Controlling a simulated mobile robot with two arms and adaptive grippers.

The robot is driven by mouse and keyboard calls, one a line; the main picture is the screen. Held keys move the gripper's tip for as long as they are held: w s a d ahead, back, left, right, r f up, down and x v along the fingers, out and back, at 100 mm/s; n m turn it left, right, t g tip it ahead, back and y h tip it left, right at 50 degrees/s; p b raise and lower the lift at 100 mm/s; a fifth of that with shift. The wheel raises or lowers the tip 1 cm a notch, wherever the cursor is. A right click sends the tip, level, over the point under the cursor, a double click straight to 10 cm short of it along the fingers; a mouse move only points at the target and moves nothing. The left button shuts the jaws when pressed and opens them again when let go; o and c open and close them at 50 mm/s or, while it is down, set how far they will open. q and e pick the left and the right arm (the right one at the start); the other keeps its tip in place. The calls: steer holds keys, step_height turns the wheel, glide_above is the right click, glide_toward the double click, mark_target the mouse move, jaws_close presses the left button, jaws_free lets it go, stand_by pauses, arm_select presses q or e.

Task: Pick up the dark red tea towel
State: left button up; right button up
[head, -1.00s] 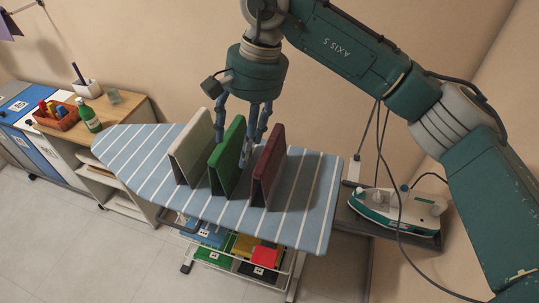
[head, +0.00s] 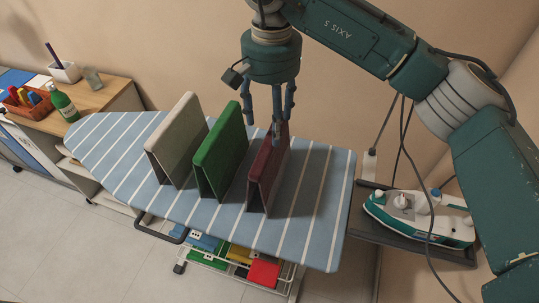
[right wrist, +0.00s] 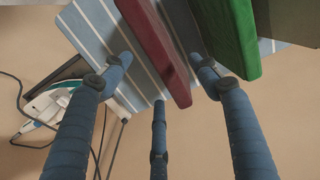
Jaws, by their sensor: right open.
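The dark red tea towel (head: 268,175) stands folded like a tent on the striped ironing board (head: 310,225). It is the rightmost of three standing towels. My right gripper (head: 272,118) is open and empty above the dark red towel, pointing down, with its fingers near the towel's far upper end. In the right wrist view, the dark red towel (right wrist: 158,48) shows between the spread fingers of the right gripper (right wrist: 158,80). I cannot tell whether any finger touches it. My left gripper is not in view.
The green towel (head: 220,155) and the pale towel (head: 176,140) stand close by on the left. A rack with folded cloths (head: 263,273) is below the board. The board's right end is clear.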

mark_target(270, 163)
steer(key=f, duration=0.2)
steer(key=shift+s+f+p, duration=0.35)
steer(key=f+p, duration=0.2)
steer(key=f, duration=0.1)
steer(key=f+p, duration=0.1)
steer(key=f, duration=0.1)
steer(key=shift+w+d, duration=0.1)
steer(key=shift+d, duration=0.15)
steer(key=shift+f, duration=0.25)
steer(key=c, duration=1.3)
steer(key=shift+w, duration=0.1)
